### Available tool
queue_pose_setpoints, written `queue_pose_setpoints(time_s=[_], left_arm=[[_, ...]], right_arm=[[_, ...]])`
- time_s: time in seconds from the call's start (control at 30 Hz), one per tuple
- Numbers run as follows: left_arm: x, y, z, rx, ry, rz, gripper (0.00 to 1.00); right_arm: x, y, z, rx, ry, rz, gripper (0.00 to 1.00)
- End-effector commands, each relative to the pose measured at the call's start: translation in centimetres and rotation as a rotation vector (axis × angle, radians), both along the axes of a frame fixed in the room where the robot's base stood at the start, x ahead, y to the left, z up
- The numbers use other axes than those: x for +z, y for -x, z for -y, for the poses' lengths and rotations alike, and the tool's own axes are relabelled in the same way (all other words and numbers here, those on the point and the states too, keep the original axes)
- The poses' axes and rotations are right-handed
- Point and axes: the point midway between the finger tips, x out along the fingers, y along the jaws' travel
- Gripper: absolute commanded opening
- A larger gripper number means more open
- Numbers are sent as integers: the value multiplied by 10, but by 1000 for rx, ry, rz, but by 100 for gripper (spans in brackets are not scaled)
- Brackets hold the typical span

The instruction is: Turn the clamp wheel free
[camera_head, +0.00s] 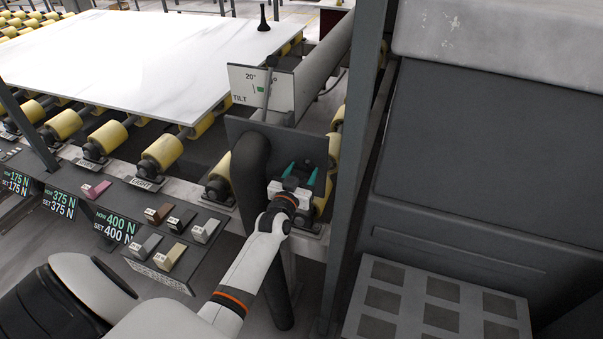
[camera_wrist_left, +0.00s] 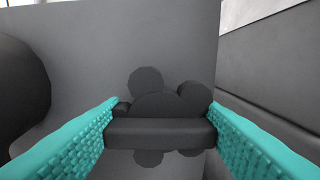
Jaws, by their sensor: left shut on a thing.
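The clamp wheel (camera_wrist_left: 165,105) is dark grey with rounded lobes and a bar across its front. It shows in the left wrist view against a grey plate. My left gripper (camera_wrist_left: 160,130) has its teal fingers on both sides of the wheel, shut on it. In the head view my left gripper (camera_head: 299,174) reaches to the dark plate (camera_head: 292,142) below the tilt sign; the wheel itself is hidden or too dark to make out there. My right gripper is in neither view.
A thick dark pipe (camera_head: 250,165) stands just left of my gripper. A grey post (camera_head: 352,170) rises close on the right. A white slab (camera_head: 150,60) lies on yellow rollers (camera_head: 162,153). A control panel (camera_head: 150,225) with several buttons is at the lower left.

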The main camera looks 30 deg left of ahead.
Motion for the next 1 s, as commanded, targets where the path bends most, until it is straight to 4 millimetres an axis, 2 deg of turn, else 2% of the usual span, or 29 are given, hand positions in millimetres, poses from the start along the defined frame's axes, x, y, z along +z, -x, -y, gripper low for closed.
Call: queue_pose_setpoints(time_s=[0.33,0.67,0.7,0.8,1.0], left_arm=[[-1,0,-1,0,288,68,32],[-1,1,-1,0,322,76,32],[-1,1,-1,0,321,76,59],[-1,1,-1,0,320,76,76],[-1,0,-1,0,320,76,76]], right_arm=[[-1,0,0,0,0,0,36],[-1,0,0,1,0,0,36],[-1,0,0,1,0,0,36],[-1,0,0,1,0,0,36],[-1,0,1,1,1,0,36]])
